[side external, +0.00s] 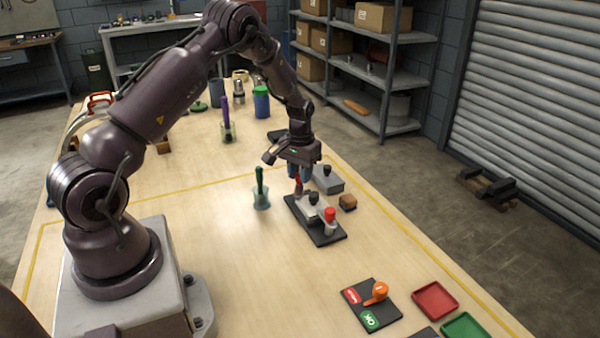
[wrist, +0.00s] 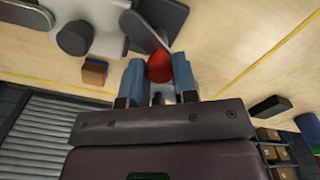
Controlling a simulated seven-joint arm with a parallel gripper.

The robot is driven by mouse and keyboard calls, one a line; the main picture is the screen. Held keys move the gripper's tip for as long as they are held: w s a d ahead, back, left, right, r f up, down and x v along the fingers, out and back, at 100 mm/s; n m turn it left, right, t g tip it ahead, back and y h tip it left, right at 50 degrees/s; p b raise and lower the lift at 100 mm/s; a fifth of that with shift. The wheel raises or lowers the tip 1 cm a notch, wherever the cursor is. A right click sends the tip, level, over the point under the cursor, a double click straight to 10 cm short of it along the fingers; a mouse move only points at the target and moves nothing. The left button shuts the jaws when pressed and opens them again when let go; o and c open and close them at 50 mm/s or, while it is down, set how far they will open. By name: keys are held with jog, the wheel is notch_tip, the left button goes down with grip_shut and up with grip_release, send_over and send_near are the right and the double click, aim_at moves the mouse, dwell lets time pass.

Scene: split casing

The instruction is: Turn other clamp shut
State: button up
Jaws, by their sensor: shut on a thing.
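A dark base plate (side external: 328,237) lies on the table with a grey casing (side external: 308,209) on it, topped by a black knob (side external: 314,197). One red-topped clamp (side external: 330,214) stands at the near end of the plate. The other clamp's red knob (wrist: 159,67) is between my gripper's blue fingers at the far end, and a grey lever (wrist: 146,32) shows beside it in the wrist view. My gripper (side external: 298,174) points down and is shut on this red knob. The fingers partly hide the clamp, so its exact angle is unclear.
A grey block with a black knob (side external: 327,180) and a small wooden block (side external: 347,202) sit close by. A green-handled tool in a holder (side external: 261,198) stands left. A dark panel with an orange handle (side external: 376,292) and red (side external: 435,300) and green (side external: 466,328) trays lie nearer.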

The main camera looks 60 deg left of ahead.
jog(key=n, duration=0.6)
jog(key=shift+n, duration=0.3)
dwell(0.4)
jog(key=o, duration=0.9)
notch_tip(320, 180, up, 13)
jog(key=shift+r, duration=0.1)
